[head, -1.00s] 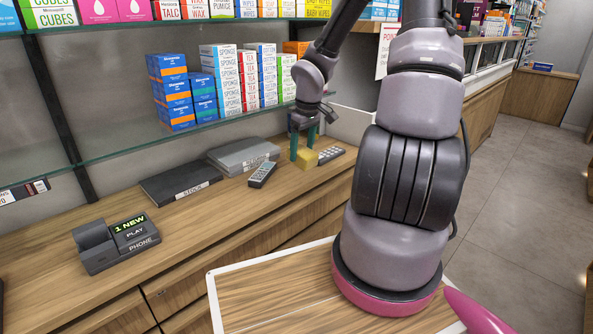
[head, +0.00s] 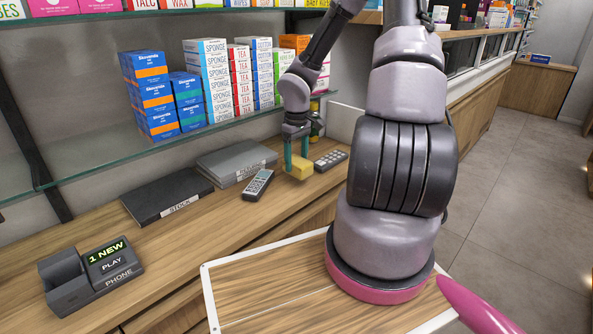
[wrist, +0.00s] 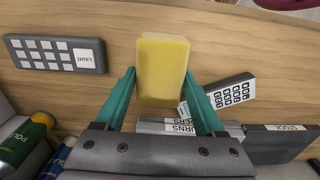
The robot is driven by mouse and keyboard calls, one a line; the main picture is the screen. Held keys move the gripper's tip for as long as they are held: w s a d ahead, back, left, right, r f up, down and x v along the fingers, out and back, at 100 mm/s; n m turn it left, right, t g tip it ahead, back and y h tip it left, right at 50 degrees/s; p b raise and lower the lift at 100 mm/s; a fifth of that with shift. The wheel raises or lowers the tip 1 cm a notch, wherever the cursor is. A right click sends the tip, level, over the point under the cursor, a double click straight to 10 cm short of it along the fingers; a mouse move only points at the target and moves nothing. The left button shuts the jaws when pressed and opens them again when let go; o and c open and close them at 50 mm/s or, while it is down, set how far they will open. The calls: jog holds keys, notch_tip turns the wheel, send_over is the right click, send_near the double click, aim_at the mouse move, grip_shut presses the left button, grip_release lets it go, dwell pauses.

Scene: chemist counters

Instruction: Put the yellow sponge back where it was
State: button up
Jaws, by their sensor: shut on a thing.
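The yellow sponge (head: 299,168) is a small block near the front of the wooden counter, in the middle of the head view. My gripper (head: 296,158) comes down from above with its green fingers shut on the sponge. In the wrist view the sponge (wrist: 162,72) stands out between the two green fingertips (wrist: 160,88), with wood behind it. Whether its underside touches the counter or hangs just above it, I cannot tell.
A dark remote (head: 258,185) lies left of the sponge and a grey keypad (head: 331,160) right of it. A green-and-yellow bottle (wrist: 22,142) shows in the wrist view.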

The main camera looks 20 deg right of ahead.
aim_at(297, 160)
notch_tip(297, 160, down, 4)
jog(key=shift+r, duration=0.2)
jog(key=o, duration=1.2)
jog(key=shift+c, duration=0.2)
jog(key=shift+r, duration=0.1)
notch_tip(297, 160, up, 11)
jog(key=shift+r, duration=0.1)
jog(key=shift+s+r, duration=0.15)
jog(key=shift+r, duration=0.45)
jog(key=s+a+r+m+t, duration=0.2)
jog(key=s+r+m, duration=0.1)
jog(key=s+r, duration=0.3)
jog(key=s+a+r+m+t+y, duration=0.1)
jog(key=s+a+r+m+t, duration=0.1)
jog(key=s+r, duration=0.4)
jog(key=s+a+r+m+t+y, duration=0.1)
jog(key=s+a+r+m+t, duration=0.2)
jog(key=r, duration=1.1)
jog(key=s, duration=0.3)
jog(key=shift+a+r+m, duration=0.15)
jog(key=shift+r+m, duration=0.1)
jog(key=shift+m, duration=0.05)
